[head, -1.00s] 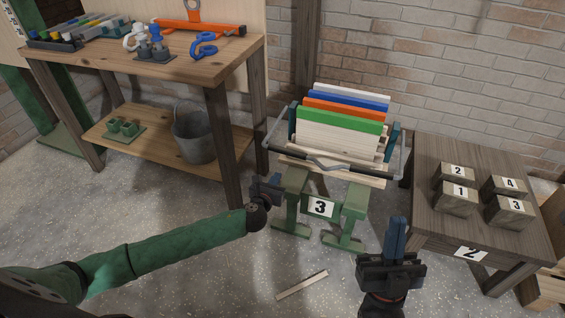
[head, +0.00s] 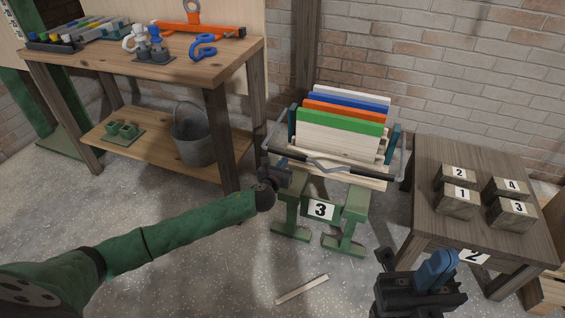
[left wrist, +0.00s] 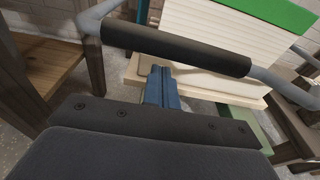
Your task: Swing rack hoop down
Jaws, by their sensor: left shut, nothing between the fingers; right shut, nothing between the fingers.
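The rack hoop (head: 325,167) is a bent grey metal bar with black grips, running across the front of a rack of coloured boards (head: 340,122). The rack stands on a green trestle (head: 347,210) marked 3. My left gripper (head: 284,172) is shut and empty, just below the hoop's left grip in the head view. In the left wrist view the shut blue fingers (left wrist: 160,75) point up at the black grip (left wrist: 175,48), with their tips close below it. Whether they touch it I cannot tell. My right gripper (head: 437,266) is shut and empty, low at the right, away from the hoop.
A wooden workbench (head: 150,65) with tools stands at the left, a bucket (head: 194,135) on its lower shelf. A table (head: 425,195) with numbered blocks stands right of the rack. A thin strip (head: 302,289) lies on the otherwise clear front floor.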

